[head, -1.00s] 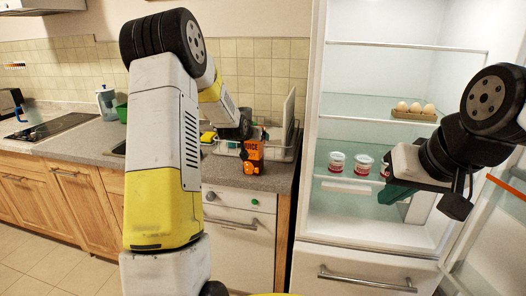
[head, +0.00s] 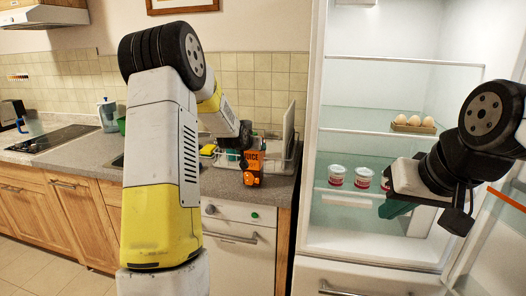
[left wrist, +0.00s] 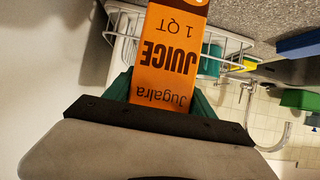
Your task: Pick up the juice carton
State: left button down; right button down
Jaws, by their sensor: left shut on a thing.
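The juice carton (head: 252,168) is orange with dark lettering and stands upright at the counter's front, before the dish rack. My left gripper (left wrist: 160,96) is shut on it: in the left wrist view the carton (left wrist: 168,55) sits between the green fingers, its lettering upside down. In the head view my left gripper is mostly hidden behind the carton and arm. Whether the carton's base touches the counter is hard to tell. My right gripper (head: 397,208) is in front of the open fridge, away from the carton; its finger gap is not clear.
The white wire dish rack (head: 288,160) is close behind the carton. The open fridge holds several white cups (head: 336,175) and an egg tray (head: 413,128). A dark hob (head: 50,135) and a jug (head: 107,114) are on the left. Counter (head: 92,148) between them and my arm is clear.

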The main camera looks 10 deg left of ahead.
pick_arm(q)
notch_tip(320, 180, up, 3)
jog(key=shift+f, duration=0.1)
jog(key=s+d+r, duration=0.1)
jog(key=s+d, duration=0.3)
jog(key=s, duration=1.1)
jog(key=shift+s+d, duration=0.15)
